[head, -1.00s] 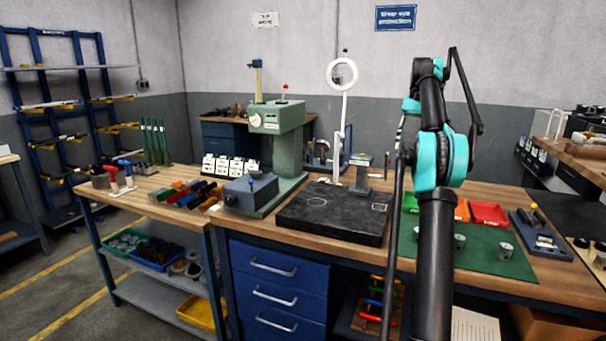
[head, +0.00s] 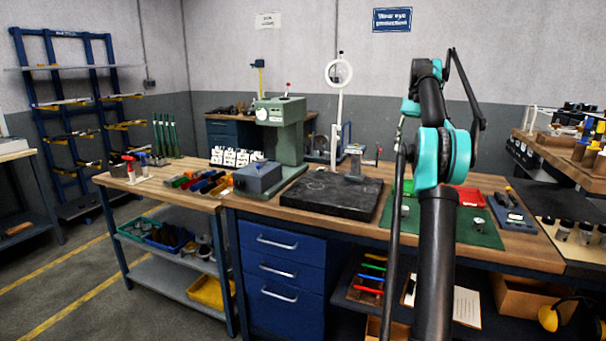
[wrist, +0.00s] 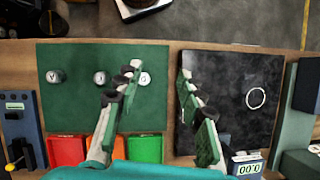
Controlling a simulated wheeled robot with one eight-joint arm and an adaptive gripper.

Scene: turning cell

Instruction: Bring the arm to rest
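My gripper (wrist: 158,76) shows in the wrist view with its two fingers wide apart and nothing between them. It is above the bench, over the gap between the green mat (wrist: 70,112) and the black surface plate (wrist: 232,120). I cannot tell its exact height. In the head view my arm stands upright in front of the bench; the gripper itself does not show there. Small metal cylinders (wrist: 53,76) stand on the mat, one partly behind the left finger.
The wooden bench (head: 520,255) spans the front, with blue drawers (head: 262,268) below. A shelved cart (head: 165,190) is at left, and a side bench with bottles (head: 570,150) at right. Floor is clear at lower left.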

